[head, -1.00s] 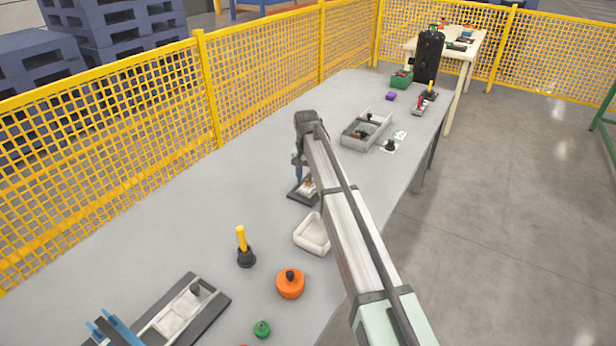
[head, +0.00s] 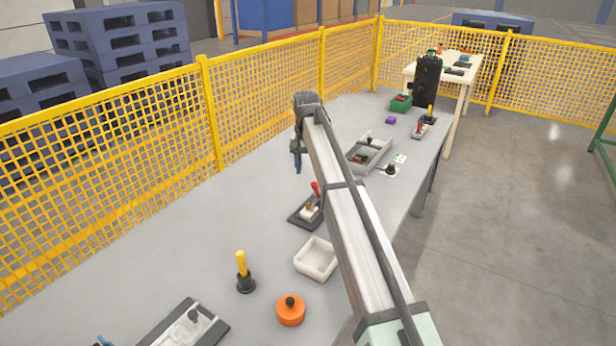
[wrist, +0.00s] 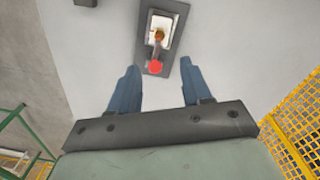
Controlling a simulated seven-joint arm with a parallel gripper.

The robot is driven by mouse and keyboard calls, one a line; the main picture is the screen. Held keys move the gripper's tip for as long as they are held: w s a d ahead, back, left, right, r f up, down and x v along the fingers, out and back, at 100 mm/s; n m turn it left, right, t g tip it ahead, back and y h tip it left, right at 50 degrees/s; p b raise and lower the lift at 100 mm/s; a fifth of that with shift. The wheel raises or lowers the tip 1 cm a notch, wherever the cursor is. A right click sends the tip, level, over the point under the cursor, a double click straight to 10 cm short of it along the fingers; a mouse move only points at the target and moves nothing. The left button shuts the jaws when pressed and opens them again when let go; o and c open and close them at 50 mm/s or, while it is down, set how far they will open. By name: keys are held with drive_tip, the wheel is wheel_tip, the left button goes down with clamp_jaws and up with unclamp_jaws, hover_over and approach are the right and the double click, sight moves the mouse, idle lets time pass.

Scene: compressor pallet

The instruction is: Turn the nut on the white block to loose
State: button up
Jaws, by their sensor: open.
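The white block (wrist: 163,24) sits on a dark base plate (wrist: 176,45) on the table. A brass-coloured nut (wrist: 159,34) is on it, and a lever with a red end (wrist: 154,67) extends from beside the nut toward my gripper. In the head view the same dark plate (head: 296,217), white block (head: 306,214) and red lever end (head: 316,189) show partly behind my arm. My gripper (wrist: 156,78) is open and empty, its blue fingers apart on either side of the red end. In the head view my gripper (head: 298,168) hangs above the table, beyond the plate. The nut's exact angle cannot be told.
A white tray (head: 300,262), a yellow-handled tool on a black stand (head: 245,284) and an orange round part (head: 291,315) stand nearer. A grey bin (head: 385,142) stands farther back. Yellow mesh fencing (head: 262,90) runs behind the table. The table's left middle is clear.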

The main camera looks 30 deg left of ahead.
sight(308, 205)
drive_tip(key=shift+r, duration=0.25)
drive_tip(key=s+a+f+n+t, duration=0.1)
drive_tip(key=s+a+f, duration=0.1)
drive_tip(key=s+a, duration=0.55)
drive_tip(key=w+d+f+m+t, duration=0.1)
drive_tip(key=w+d+f+m, duration=0.1)
drive_tip(key=f+m, duration=0.2)
drive_tip(key=w+d+f+m+t+h, duration=0.1)
drive_tip(key=w+d+f+m, duration=0.1)
drive_tip(key=d+f+m, duration=0.1)
drive_tip(key=w+d+f+m+h, duration=0.1)
drive_tip(key=w+d+f+m, duration=0.1)
drive_tip(key=f+m, duration=0.2)
drive_tip(key=shift+w+d+f+m+t, duration=0.15)
drive_tip(key=shift+w+f+m+t, duration=0.15)
drive_tip(key=shift+w+f+t, duration=0.1)
idle(0.8)
drive_tip(key=shift+c, duration=0.3)
clamp_jaws()
